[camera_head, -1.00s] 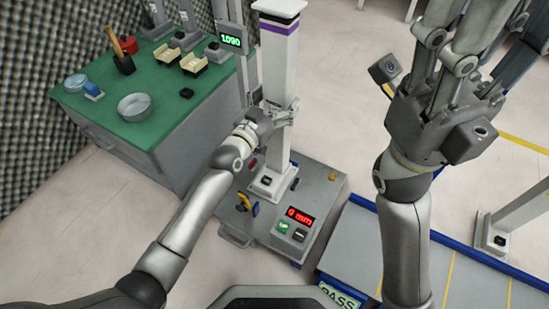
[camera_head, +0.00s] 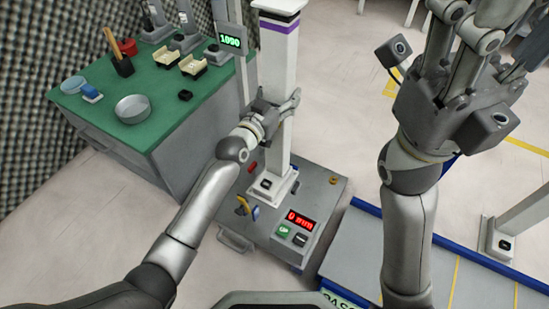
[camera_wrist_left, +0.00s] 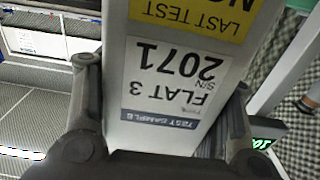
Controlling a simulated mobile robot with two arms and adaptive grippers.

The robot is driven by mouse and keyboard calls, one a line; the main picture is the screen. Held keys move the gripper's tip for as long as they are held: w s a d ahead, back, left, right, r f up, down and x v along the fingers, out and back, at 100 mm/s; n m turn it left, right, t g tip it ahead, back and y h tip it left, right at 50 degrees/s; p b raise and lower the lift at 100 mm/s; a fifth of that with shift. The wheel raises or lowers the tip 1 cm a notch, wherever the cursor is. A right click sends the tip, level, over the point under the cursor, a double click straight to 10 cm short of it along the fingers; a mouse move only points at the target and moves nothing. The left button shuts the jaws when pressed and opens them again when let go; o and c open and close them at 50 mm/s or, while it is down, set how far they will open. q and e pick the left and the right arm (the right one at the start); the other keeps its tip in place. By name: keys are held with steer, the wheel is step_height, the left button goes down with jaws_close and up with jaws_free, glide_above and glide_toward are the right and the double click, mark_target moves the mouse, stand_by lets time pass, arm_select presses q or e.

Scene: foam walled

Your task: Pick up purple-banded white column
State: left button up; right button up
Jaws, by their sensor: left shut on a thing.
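The purple-banded white column (camera_head: 277,62) stands upright on the grey machine box (camera_head: 318,190), its square foot (camera_head: 272,187) at the box top; I cannot tell whether there is a gap beneath. Its purple band is near the dark top edge of the head view. My left gripper (camera_head: 283,103) is shut on the column around mid-height. In the left wrist view the column (camera_wrist_left: 155,130) shows upside-down labels, one reading FLAT 3 and 2071, between the two fingers. My right gripper (camera_head: 480,65) is raised at the upper right; its fingertips are cut off.
A green-topped bench (camera_head: 150,90) with a dish (camera_head: 133,108), cream trays and a mallet stands at left. A display post (camera_head: 230,40) is close beside the column. A blue-edged conveyor (camera_head: 400,265) lies at lower right, with another white post (camera_head: 500,235).

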arm_select(q)
jaws_close()
steer(key=shift+r, duration=0.3)
